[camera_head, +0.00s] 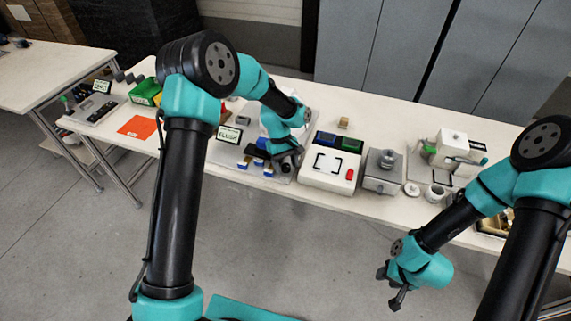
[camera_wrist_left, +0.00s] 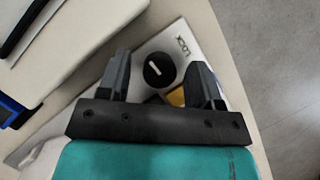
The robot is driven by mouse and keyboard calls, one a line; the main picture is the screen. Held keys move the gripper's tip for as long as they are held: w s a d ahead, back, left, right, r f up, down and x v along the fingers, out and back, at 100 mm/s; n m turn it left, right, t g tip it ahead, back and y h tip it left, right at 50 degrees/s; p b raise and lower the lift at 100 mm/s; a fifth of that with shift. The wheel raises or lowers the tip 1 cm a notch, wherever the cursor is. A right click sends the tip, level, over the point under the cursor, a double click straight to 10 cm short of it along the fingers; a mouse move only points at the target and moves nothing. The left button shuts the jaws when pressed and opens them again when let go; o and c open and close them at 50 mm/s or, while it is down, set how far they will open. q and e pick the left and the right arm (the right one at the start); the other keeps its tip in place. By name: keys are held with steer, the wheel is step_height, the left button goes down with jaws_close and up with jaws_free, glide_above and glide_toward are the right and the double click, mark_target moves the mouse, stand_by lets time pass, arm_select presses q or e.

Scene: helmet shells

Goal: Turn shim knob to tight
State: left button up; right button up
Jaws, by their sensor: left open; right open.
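A round black knob (camera_wrist_left: 159,70) with a white pointer line sits on a pale plate (camera_wrist_left: 190,60) in the left wrist view. Small lettering, apparently LOCK, is printed beside it. My left gripper (camera_wrist_left: 160,74) is open, with one finger on each side of the knob; I cannot tell whether they touch it. In the head view my left gripper (camera_head: 287,162) is low over the table's front part, left of the white box, and the knob is not distinguishable there. I cannot confirm that this is the shim knob. My right gripper (camera_head: 394,288) is open and empty, in front of the table.
A white box (camera_head: 322,178) with a red button stands right of my left gripper. A grey block (camera_head: 383,172) and a white machine (camera_head: 452,148) stand further right. A FLUSE sign (camera_head: 229,134), orange sheet (camera_head: 137,127) and green bin (camera_head: 146,92) are to the left.

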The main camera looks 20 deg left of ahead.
arm_select(q)
steer(key=shift+c, duration=0.2)
steer(key=c, duration=0.9)
steer(key=shift+m, duration=0.4)
steer(key=m+y, duration=0.1)
steer(key=m, duration=0.3)
steer(key=shift+d+g+y, duration=0.1)
steer(key=shift+g+y, duration=0.3)
steer(key=shift+m+y, duration=0.7)
steer(key=shift+m, duration=1.3)
